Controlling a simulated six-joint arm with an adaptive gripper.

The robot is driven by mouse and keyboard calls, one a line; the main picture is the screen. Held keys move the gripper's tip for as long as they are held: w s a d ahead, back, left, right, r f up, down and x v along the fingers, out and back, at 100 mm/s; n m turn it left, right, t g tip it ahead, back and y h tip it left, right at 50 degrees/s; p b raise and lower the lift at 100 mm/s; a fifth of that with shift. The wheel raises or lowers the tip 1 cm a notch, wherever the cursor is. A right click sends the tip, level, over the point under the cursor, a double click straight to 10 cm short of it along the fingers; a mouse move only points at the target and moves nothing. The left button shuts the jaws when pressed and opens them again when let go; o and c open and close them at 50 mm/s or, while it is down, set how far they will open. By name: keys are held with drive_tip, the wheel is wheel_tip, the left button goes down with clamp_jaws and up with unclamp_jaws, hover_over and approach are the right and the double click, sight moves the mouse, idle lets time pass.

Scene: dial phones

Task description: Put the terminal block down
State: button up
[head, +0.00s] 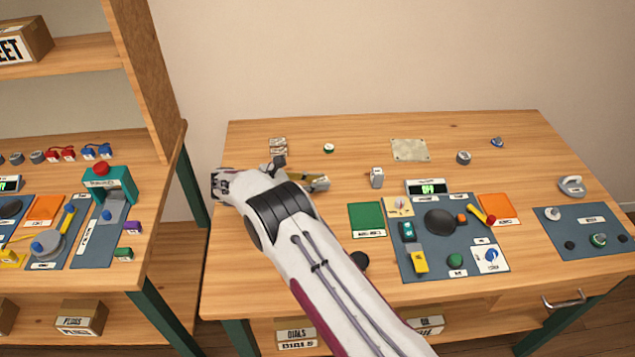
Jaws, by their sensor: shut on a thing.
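My arm reaches up from the bottom and bends at the back left of the right-hand table. My gripper (279,162) is mostly hidden behind my wrist; only a dark part shows. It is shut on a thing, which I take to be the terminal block. A small pale, striped piece (278,146) shows just beyond the dark part and may be this block. I cannot tell whether it touches the table. A yellowish piece with a grey end (312,181) shows beside my wrist; I cannot tell what it is.
A small grey block (376,177) stands right of my gripper. A green mat (367,219), a dark panel of parts (450,267) and a metal plate (410,150) lie farther right.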

drive_tip(key=shift+f, duration=0.25)
drive_tip(key=o, duration=0.9)
drive_tip(key=shift+r, duration=0.15)
drive_tip(key=shift+s+a+r, duration=0.15)
drive_tip(key=shift+a+r, duration=0.05)
drive_tip(key=shift+a, duration=0.3)
drive_tip(key=v, duration=1.1)
drive_tip(key=shift+d, duration=0.1)
